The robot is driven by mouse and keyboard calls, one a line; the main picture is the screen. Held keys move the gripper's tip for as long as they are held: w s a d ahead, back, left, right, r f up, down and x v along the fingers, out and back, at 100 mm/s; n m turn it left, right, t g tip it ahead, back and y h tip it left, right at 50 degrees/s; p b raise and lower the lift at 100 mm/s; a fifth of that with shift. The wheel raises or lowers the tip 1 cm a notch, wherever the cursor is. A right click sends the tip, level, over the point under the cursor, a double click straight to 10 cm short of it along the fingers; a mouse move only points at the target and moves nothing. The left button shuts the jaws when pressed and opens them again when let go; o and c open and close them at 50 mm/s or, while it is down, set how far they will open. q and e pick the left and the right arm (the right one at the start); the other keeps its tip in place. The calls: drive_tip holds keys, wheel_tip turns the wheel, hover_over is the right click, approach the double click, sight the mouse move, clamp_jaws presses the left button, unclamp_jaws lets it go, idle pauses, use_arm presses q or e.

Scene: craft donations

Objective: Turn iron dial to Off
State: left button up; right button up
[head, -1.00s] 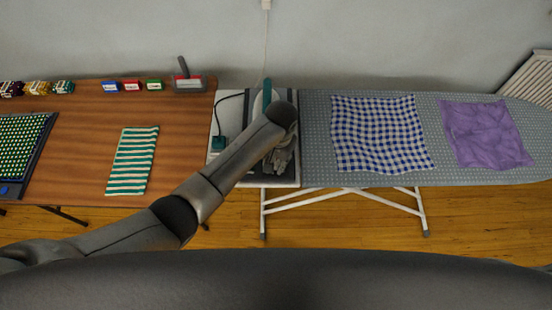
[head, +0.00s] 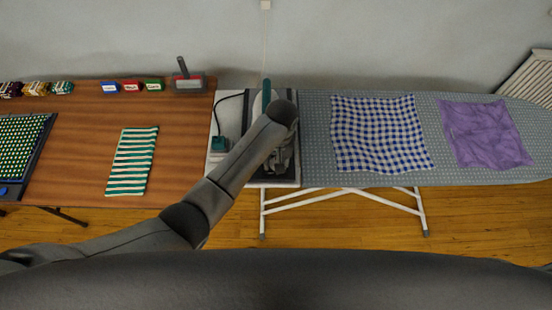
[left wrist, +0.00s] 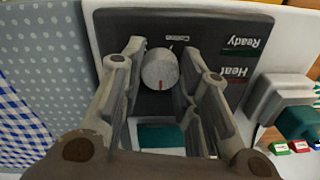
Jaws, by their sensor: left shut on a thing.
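The iron (head: 266,91), with a teal handle, stands on the left end of the ironing board, mostly hidden by my left arm. In the left wrist view its dial (left wrist: 160,70) is a pale round knob with a red mark toward the bottom of the picture. It sits on a dark panel (left wrist: 225,25) with upside-down "Ready" and "Heat" labels; the lettering by the dial is too small to read surely. My left gripper (left wrist: 162,62) is shut on the dial, a finger at each side. It also shows in the head view (head: 281,160). My right gripper is out of view.
A teal plug block (head: 219,145) with a black cord is left of the iron. A checked cloth (head: 380,135) and a purple cloth (head: 485,135) lie on the ironing board (head: 318,140). The wooden table (head: 80,150) holds a striped cloth (head: 133,160).

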use_arm(q)
drive_tip(key=o, duration=1)
drive_tip(key=shift+s, duration=0.1)
drive_tip(key=shift+r, duration=0.1)
drive_tip(key=r, duration=1.1)
drive_tip(key=shift+d+r, duration=0.3)
drive_tip(key=shift+r, duration=0.1)
